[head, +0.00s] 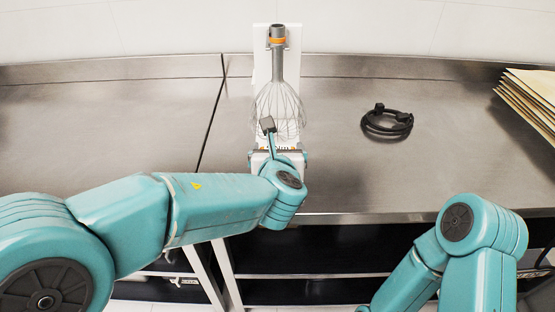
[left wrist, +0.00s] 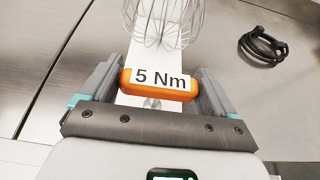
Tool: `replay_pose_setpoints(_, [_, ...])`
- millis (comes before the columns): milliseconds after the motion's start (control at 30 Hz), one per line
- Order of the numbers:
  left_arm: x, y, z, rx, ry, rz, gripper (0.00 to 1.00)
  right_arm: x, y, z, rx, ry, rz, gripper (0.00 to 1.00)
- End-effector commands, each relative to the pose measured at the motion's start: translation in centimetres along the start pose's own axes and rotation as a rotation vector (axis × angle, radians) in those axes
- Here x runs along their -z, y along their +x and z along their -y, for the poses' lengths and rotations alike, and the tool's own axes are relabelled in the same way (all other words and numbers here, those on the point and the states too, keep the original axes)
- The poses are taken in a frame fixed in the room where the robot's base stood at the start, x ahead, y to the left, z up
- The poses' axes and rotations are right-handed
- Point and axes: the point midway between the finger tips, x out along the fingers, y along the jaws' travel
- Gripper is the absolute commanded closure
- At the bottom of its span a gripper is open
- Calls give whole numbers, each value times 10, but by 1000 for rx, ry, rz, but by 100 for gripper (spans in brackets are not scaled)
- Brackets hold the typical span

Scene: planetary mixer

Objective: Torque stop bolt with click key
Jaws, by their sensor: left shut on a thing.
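The click key (left wrist: 158,86) shows in the left wrist view as an orange handle with a white "5 Nm" label. My left gripper (left wrist: 155,90) is shut on it, with one finger at each end of the handle. In the head view my left gripper (head: 275,150) is in front of the whisk, and its wrist hides most of the key. A small round metal spot (left wrist: 152,103) shows just below the handle in the left wrist view; I cannot tell whether it is the stop bolt. My right gripper is out of view.
The wire whisk (head: 278,100) hangs from a grey shaft with an orange ring on the white mixer stand (head: 262,72). A coiled black cable (head: 388,121) lies right of it on the steel bench (head: 335,170). Stacked boards (head: 530,100) stand far right. The bench's left side is clear.

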Motion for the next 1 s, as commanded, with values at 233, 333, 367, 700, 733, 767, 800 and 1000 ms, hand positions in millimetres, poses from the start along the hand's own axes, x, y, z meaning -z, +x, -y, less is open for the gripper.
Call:
replay_pose_setpoints(233, [-80,-33,0,3,-6,6,44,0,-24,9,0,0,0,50])
replay_pose_setpoints(333, [-105,-44,0,3,-4,5,44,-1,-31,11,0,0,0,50])
replay_pose_setpoints(367, [-111,-46,0,2,-4,5,44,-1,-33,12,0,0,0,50])
replay_pose_setpoints(700, [-146,-61,0,1,0,2,44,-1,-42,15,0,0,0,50])
replay_pose_setpoints(733, [-147,-61,0,1,0,2,44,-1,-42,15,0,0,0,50])
replay_pose_setpoints(767, [-147,-61,0,1,0,1,44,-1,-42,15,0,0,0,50])
replay_pose_setpoints(800, [-147,-61,0,1,0,1,44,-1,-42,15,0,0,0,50])
replay_pose_setpoints(1000, [-147,-61,0,1,0,1,21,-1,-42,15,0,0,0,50])
